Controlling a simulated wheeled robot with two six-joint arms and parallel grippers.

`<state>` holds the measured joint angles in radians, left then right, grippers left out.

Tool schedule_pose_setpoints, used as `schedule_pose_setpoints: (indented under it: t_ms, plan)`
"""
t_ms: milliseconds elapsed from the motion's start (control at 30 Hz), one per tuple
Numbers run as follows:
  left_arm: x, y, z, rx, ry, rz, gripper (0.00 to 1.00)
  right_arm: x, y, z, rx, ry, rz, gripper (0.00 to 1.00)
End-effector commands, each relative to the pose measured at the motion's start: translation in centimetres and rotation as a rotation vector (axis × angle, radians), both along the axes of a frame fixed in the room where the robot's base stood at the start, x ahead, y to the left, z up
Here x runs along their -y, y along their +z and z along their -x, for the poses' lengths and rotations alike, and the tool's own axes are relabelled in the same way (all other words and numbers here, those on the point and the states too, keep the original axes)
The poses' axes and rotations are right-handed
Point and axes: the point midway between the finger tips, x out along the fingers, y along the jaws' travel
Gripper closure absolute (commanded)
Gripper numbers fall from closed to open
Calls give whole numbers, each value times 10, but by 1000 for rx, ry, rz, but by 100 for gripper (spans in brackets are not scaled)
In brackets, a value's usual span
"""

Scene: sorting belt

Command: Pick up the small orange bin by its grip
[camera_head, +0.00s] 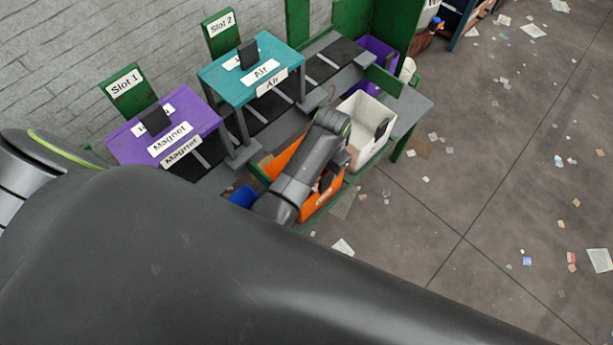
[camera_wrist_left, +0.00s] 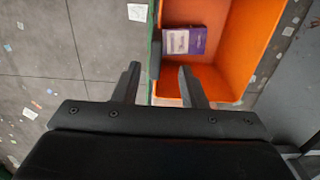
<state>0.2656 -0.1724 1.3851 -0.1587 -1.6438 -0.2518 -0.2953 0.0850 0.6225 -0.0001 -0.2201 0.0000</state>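The orange bin (camera_head: 322,196) stands on the green-edged bench in the head view, partly hidden behind my left arm. In the left wrist view the orange bin (camera_wrist_left: 240,55) fills the upper right, with a purple-and-white box (camera_wrist_left: 185,41) lying inside. A dark upright piece (camera_wrist_left: 154,60), seemingly the bin's grip, shows at its left wall. My left gripper (camera_wrist_left: 158,74) is open, its two fingers on either side of that wall line with a gap between them. I cannot tell whether either finger touches it. My right gripper is not in view.
A white bin (camera_head: 358,146) with a dark grip stands beside the orange one, and a blue bin (camera_head: 243,196) is on the other side. Purple Magnet (camera_head: 190,112) and teal Air (camera_head: 225,75) stations stand behind. The floor (camera_head: 470,180) at right has scattered litter.

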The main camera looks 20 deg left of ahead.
Motion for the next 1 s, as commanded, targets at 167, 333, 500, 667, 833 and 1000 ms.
schedule_pose_setpoints:
  t_ms: [167,333,500,667,833,1000]
  plan:
    - [3,-18,4,-4,0,0,62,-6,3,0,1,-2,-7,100]
    - [4,-41,6,-3,0,-1,62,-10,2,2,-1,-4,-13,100]
    - [4,-51,6,-1,0,0,62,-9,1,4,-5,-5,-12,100]
    - [4,-51,6,0,1,0,62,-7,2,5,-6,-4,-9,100]
    - [4,-51,6,0,1,0,75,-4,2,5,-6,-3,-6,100]
    - [4,-51,6,0,1,0,97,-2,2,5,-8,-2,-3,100]
